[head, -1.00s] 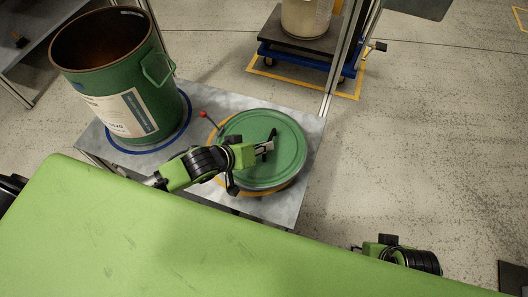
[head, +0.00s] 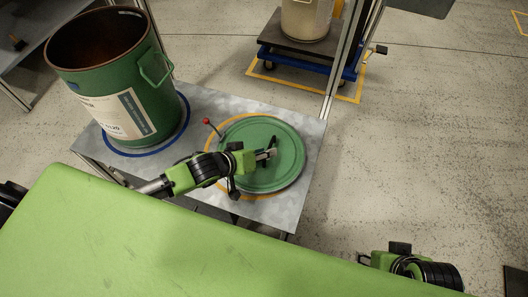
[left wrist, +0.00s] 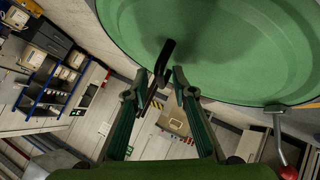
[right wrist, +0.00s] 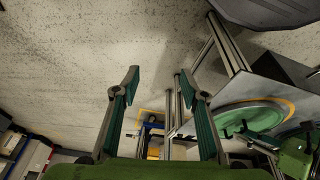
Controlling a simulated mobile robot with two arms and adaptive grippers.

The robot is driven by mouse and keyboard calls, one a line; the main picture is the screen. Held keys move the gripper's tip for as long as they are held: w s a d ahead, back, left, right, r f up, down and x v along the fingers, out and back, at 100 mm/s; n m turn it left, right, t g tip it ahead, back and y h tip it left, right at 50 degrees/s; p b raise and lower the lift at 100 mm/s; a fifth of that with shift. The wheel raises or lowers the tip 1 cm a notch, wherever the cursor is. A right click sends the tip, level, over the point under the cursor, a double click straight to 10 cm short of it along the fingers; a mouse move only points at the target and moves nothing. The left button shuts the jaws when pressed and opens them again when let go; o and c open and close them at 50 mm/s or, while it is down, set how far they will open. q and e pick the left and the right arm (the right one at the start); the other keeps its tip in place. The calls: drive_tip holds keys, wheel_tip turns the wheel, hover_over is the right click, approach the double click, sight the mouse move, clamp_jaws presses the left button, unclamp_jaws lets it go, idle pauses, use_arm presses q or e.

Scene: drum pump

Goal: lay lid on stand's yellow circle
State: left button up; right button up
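The green round lid (head: 290,165) lies low over the metal stand (head: 298,207), its centre right of the yellow circle (head: 208,170), which shows along its left. Whether it fully touches the stand I cannot tell. My left gripper (head: 267,152) is at the lid's black handle (left wrist: 165,58). In the left wrist view my left gripper (left wrist: 160,72) has its fingers apart, with the handle between the tips and slim gaps beside it. My right gripper (right wrist: 160,70) is open and empty over the floor, right of the stand; its fingertips are hidden in the head view.
A green open drum (head: 115,85) stands in a blue circle (head: 178,135) on the stand's left. A red-knobbed lever (head: 207,122) rises behind the lid's left edge. A metal post (head: 338,70) rises at the stand's back right. A blue trolley (head: 310,62) stands behind on the floor.

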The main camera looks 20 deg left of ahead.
use_arm(q)
drive_tip(key=shift+r, duration=0.1)
drive_tip(key=shift+s+a+r, duration=0.15)
drive_tip(key=shift+s+r, duration=0.1)
drive_tip(key=shift+s, duration=0.05)
drive_tip(key=p+v, duration=0.1)
drive_tip(key=v, duration=0.2)
drive_tip(key=shift+s+p, duration=0.1)
drive_tip(key=shift+p, duration=0.25)
drive_tip(key=p+v, duration=0.2)
drive_tip(key=v, duration=0.6)
drive_tip(key=s+f+y, duration=0.1)
drive_tip(key=s+f+m+g+y, duration=0.1)
drive_tip(key=f, duration=0.1)
drive_tip(key=s+a+f+g+y, duration=0.1)
drive_tip(key=f, duration=0.1)
drive_tip(key=shift+s+f+m, duration=0.15)
drive_tip(key=shift+f+m, duration=0.05)
drive_tip(key=shift+m, duration=0.1)
drive_tip(key=s+f+m+g+y, duration=0.1)
drive_tip(key=s+f+g, duration=0.3)
drive_tip(key=s, duration=0.5)
drive_tip(key=shift+f+m+y, duration=0.25)
drive_tip(key=shift+m+y, duration=0.05)
drive_tip(key=shift+m, duration=0.3)
use_arm(e)
drive_tip(key=x, duration=0.7)
drive_tip(key=shift+s+f+g, duration=0.25)
drive_tip(key=shift+s+g, duration=0.05)
